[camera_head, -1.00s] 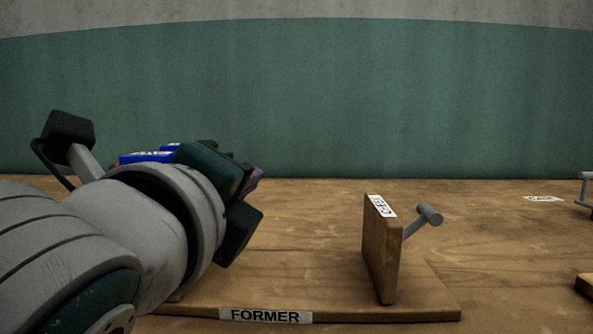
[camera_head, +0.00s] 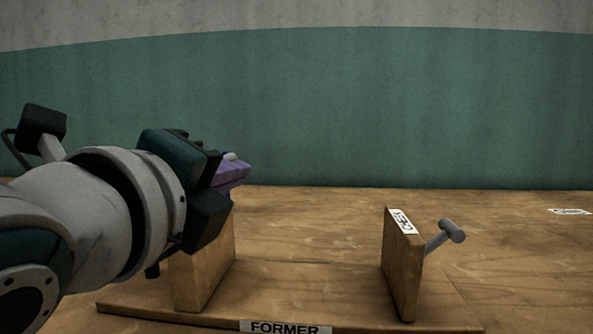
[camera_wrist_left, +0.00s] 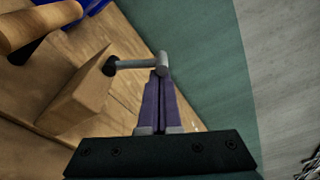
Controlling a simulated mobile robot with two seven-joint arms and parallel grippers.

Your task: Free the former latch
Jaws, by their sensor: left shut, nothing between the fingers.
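The former has a wooden base with a "FORMER" label (camera_head: 286,327) and two wooden uprights. The right upright (camera_head: 404,268) carries a white tag and a grey T-shaped handle (camera_head: 446,236). The left upright (camera_head: 206,270) is partly hidden behind my left gripper (camera_head: 238,172). My left gripper's purple fingers are shut and empty, above the left upright. In the left wrist view, a grey T-shaped handle (camera_wrist_left: 138,63) sticks out of a wooden block (camera_wrist_left: 82,97). Its crossbar lies right at the tips of my shut fingers (camera_wrist_left: 160,76); whether they touch I cannot tell.
In the left wrist view, a round wooden piece (camera_wrist_left: 38,24) and something blue (camera_wrist_left: 92,6) lie beyond the block. A white label (camera_head: 569,211) lies on the wooden table at right. The table between the uprights and to the back is clear. A green wall stands behind.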

